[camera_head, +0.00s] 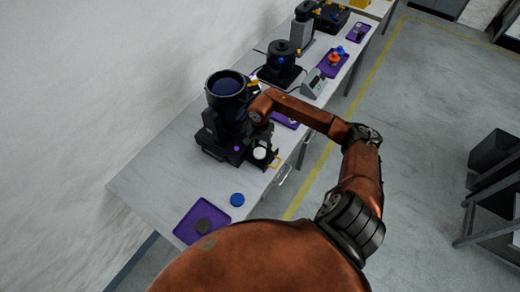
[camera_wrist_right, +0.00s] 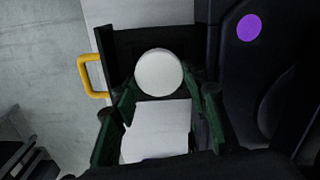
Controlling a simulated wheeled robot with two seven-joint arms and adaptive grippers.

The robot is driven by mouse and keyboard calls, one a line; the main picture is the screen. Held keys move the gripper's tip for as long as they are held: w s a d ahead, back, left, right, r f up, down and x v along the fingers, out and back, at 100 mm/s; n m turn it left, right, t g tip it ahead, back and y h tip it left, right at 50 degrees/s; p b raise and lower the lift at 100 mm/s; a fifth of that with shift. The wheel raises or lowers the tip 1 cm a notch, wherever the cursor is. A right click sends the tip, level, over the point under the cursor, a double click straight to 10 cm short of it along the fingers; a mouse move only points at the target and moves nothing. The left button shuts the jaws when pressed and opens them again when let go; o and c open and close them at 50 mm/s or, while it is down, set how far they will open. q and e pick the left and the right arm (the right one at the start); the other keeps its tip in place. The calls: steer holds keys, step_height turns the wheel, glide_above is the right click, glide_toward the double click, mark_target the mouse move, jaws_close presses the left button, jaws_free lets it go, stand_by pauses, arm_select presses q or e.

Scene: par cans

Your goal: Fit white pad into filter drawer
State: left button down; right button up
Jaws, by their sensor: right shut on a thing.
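The white pad (camera_wrist_right: 159,72) is a round disc; it also shows in the head view (camera_head: 260,153). My right gripper (camera_wrist_right: 160,88) has dark green fingers on either side of the pad and is shut on it. The pad overlaps the black filter drawer (camera_wrist_right: 118,45) in the wrist view; I cannot tell whether it touches the drawer floor. The drawer has a yellow handle (camera_wrist_right: 92,76) and sticks out from the black machine (camera_head: 218,138) in the head view. My left gripper is not in view.
A purple tray (camera_head: 187,229) with a dark disc and a blue round piece (camera_head: 237,199) lie at the near end of the grey bench (camera_head: 150,178). Another black device (camera_head: 281,70) and a grey box (camera_head: 313,84) stand farther along. A wall runs along the left.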

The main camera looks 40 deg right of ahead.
steer(key=shift+f+b, duration=0.3)
steer(key=shift+f, duration=0.05)
steer(key=o, duration=0.9)
steer(key=shift+c, duration=0.2)
steer(key=shift+r, duration=0.1)
steer(key=shift+w+r, duration=0.1)
steer(key=shift+r, duration=0.15)
step_height(320, 180, up, 11)
steer(key=shift+s, duration=0.25)
steer(key=shift+d, duration=0.1)
